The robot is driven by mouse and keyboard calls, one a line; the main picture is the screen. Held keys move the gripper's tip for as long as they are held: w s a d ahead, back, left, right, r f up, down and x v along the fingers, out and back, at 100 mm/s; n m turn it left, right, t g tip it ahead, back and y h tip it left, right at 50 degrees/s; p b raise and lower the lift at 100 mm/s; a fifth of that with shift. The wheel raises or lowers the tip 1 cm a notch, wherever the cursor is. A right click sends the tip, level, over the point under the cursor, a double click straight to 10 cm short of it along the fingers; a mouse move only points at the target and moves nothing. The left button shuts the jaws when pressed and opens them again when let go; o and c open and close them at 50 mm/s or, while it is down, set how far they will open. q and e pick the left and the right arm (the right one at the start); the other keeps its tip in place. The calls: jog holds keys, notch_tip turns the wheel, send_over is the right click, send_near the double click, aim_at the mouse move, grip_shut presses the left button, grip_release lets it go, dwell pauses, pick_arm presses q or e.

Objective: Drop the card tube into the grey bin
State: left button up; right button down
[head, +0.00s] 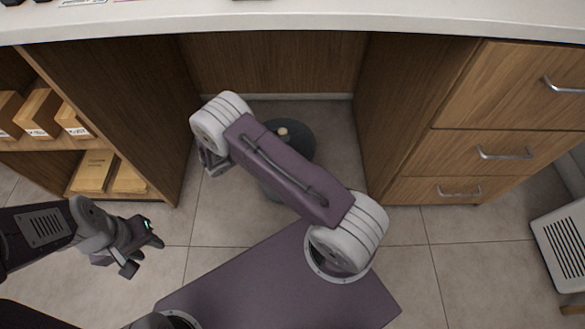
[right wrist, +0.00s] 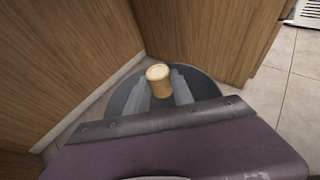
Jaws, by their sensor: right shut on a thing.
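The card tube (right wrist: 158,82) is a short tan cylinder with a pale round end, held between the two grey fingers of my right gripper (right wrist: 160,84). In the head view its pale end (head: 283,131) shows just past my right arm, which hides the right gripper there. The grey bin (head: 303,142) is dark and round and stands on the floor in the kneehole under the counter. In the right wrist view the bin (right wrist: 205,85) lies behind and below the tube; the height between them is hard to tell. My left gripper (head: 143,252) is open and empty, left of the bin.
Wooden panels flank the kneehole, with a drawer unit (head: 495,125) on the right and shelves of boxes (head: 40,110) on the left. The pale counter top (head: 300,18) overhangs the back.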

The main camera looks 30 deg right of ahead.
jog(key=shift+d+f, duration=0.15)
jog(key=shift+d, duration=0.05)
notch_tip(320, 180, down, 6)
jog(key=b, duration=0.5)
jog(key=shift+b, duration=0.35)
jog(key=c, duration=1)
grip_release()
jog(key=shift+a, duration=0.15)
jog(key=p+v, duration=0.5)
jog(key=v, duration=0.4)
